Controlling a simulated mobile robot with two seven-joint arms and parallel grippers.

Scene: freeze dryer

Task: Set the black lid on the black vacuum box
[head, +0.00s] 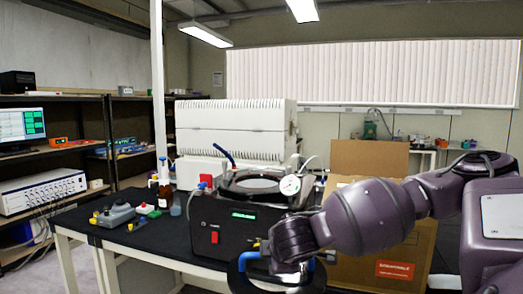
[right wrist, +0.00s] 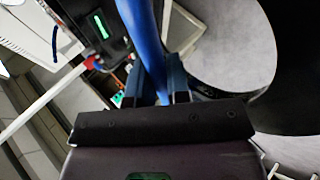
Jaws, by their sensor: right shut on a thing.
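The black vacuum box (head: 238,228) stands on the black-topped bench, with a green display and a red switch on its front. It also shows at the upper left of the right wrist view (right wrist: 92,22). Its round top opening faces up and looks uncovered. The black lid (head: 290,286), round with a blue handle (right wrist: 148,40), is in front of the box and lower in the head view, partly hidden by my arm and cut by the frame edge. My right gripper (right wrist: 158,92) is shut on the blue handle. It also shows in the head view (head: 266,262). My left gripper is not in view.
A dial gauge (head: 290,185) stands up at the box's right rim. A cardboard box (head: 365,160) is open to the right, behind my arm. Bottles (head: 165,188) and small coloured items (head: 120,213) stand left of the vacuum box. A white machine (head: 235,135) is behind.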

